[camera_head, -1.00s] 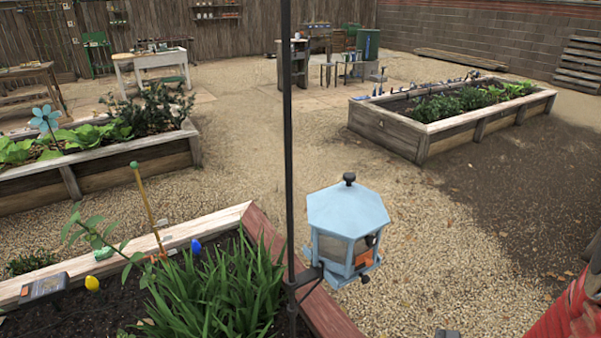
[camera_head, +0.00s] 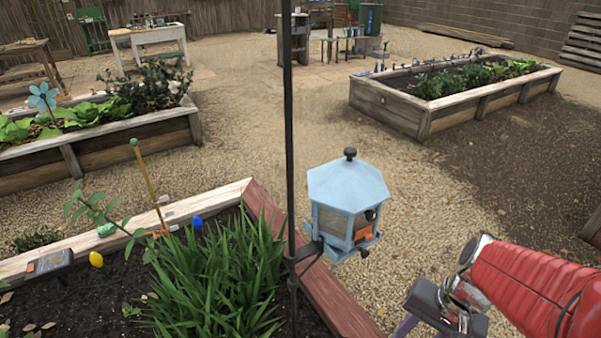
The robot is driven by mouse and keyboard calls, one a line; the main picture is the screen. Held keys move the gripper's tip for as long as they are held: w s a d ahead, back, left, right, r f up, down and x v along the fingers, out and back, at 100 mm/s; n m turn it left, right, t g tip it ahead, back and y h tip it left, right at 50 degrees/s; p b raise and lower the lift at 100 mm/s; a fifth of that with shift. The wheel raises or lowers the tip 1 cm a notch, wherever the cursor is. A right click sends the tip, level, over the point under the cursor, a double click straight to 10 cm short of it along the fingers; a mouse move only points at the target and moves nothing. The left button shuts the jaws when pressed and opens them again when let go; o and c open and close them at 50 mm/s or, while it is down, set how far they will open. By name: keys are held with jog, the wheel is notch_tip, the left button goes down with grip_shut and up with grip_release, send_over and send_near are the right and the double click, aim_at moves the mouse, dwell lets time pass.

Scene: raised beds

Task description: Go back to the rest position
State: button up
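My red arm reaches in from the right edge. At its end my gripper (camera_head: 440,308) shows as a dark body at the lower right, partly cut off by the bottom edge. Its fingertips are not clearly visible, so I cannot tell whether it is open or holds anything. It is to the right of the red-brown edge board of the near bed and below the blue bird feeder (camera_head: 348,205), apart from it in the picture.
The feeder hangs on a dark upright pole (camera_head: 288,130) at the near bed's wooden rim (camera_head: 300,275). Leafy plants (camera_head: 215,275) grow in that bed. Other raised beds stand at the left (camera_head: 100,152) and back right (camera_head: 400,115). Open gravel (camera_head: 440,210) lies between.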

jog(key=a+r+n+t+h, duration=0.1)
jog(key=a+r+n+t, duration=0.1)
jog(key=r, duration=0.5)
jog(key=w+a+r+n+t+h, duration=0.1)
jog(key=a+r+n+t, duration=0.2)
jog(key=r, duration=0.4)
jog(key=shift+w+a+n+h, duration=0.3)
jog(key=shift+a+n, duration=0.1)
jog(key=shift+n, duration=0.4)
jog(key=shift+s+f, duration=0.1)
